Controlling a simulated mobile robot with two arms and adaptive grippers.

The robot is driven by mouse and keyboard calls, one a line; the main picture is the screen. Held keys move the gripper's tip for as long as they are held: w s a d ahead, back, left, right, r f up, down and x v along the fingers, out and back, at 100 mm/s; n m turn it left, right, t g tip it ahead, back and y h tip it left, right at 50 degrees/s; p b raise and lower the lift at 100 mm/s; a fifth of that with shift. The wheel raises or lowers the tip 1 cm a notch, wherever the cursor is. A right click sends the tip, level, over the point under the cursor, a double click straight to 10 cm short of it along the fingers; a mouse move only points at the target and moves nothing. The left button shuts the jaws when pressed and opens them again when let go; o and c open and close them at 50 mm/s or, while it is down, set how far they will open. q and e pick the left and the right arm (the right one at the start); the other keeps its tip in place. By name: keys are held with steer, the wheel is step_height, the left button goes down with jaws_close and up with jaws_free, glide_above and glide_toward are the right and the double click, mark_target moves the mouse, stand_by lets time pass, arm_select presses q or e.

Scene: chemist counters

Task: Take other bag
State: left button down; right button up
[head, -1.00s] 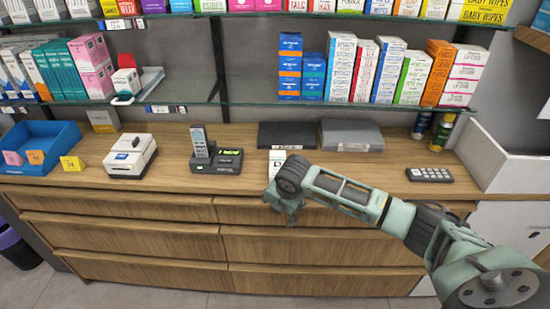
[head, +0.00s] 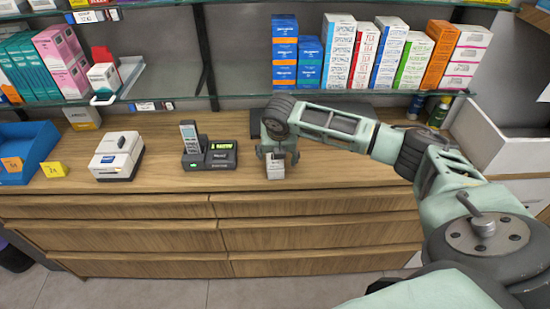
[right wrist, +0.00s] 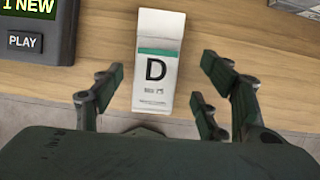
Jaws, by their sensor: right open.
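A small white paper bag (head: 275,170) with a green band and a black letter D stands on the wooden counter, right of the phone base. It also shows in the right wrist view (right wrist: 157,62), upright between and a little beyond the fingers. My right gripper (head: 277,155) is open above and around the bag's upper part in the head view. In the right wrist view the gripper (right wrist: 155,85) has its fingers spread on both sides of the bag, with gaps on each side. My left gripper is not in view.
An answering machine with a handset (head: 208,153) stands close left of the bag. A white label printer (head: 117,155) and a blue tray (head: 28,150) are farther left. A glass shelf (head: 240,102) with several boxes hangs above the counter. The counter's front edge (head: 170,197) is clear.

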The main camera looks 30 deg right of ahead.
steer(key=x, duration=0.2)
steer(key=shift+w+a+f, duration=0.15)
steer(key=shift+w+f, duration=0.15)
steer(key=shift+f, duration=0.3)
steer(key=shift+c, duration=0.3)
steer(key=shift+w, duration=0.1)
steer(key=c, duration=1.3)
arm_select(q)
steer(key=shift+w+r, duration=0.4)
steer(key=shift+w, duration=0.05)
